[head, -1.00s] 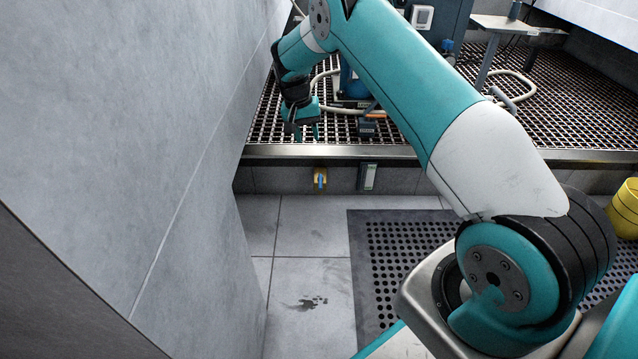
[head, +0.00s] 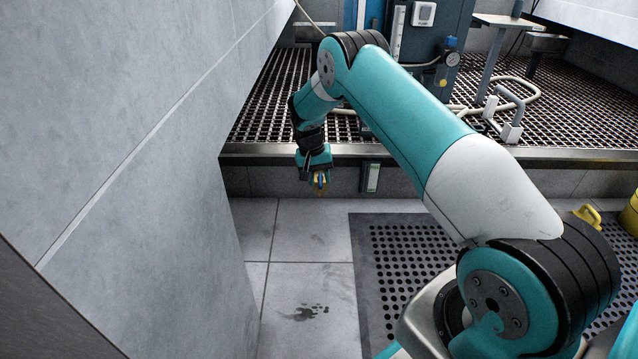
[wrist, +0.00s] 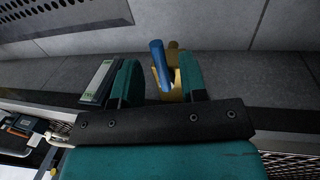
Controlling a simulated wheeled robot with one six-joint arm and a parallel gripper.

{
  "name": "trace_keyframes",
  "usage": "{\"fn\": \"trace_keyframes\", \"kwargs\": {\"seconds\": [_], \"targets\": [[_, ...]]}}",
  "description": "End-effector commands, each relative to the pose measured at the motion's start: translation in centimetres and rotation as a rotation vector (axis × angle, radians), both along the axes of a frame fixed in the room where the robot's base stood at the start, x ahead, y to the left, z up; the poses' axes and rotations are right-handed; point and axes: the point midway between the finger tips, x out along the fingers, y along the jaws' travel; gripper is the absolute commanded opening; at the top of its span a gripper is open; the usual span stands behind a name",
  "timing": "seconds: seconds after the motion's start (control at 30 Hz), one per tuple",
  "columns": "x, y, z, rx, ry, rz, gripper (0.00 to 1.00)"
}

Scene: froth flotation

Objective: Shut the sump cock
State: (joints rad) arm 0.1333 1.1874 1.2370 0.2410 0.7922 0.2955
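The sump cock is a small yellow valve (head: 322,190) with a blue lever, low on the front face of the grated platform. It is mostly hidden behind my gripper in the head view. In the wrist view its yellow body (wrist: 173,72) and blue lever (wrist: 158,64) show in the gap between my fingers. My gripper (head: 318,178) points down at the cock; in the wrist view my gripper (wrist: 160,75) has its teal fingers apart. The yellow body appears close to the right finger; I cannot tell whether they touch. The lever is clear of the left finger in the picture.
A green-and-white plate (head: 370,177) is on the platform face just right of the cock. A grey wall (head: 130,150) stands close on the left. The grated platform (head: 265,105) lies above. A perforated mat (head: 365,300) and a yellow bucket (head: 631,215) are at right.

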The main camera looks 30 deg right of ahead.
Motion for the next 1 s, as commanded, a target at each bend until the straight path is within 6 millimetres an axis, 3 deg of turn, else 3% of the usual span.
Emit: {"fn": "trace_keyframes", "kwargs": {"seconds": [0.3,0.47,0.5,1.0], "targets": [[-0.03,-0.04,-0.19,0.0,0.0,0.0,0.39],[-0.02,-0.04,-0.18,0.0,0.0,0.0,0.02],[-0.02,-0.04,-0.17,0.0,0.0,0.0,0.0],[-0.35,-0.39,0.34,-0.001,0.001,0.105,0.0]]}}
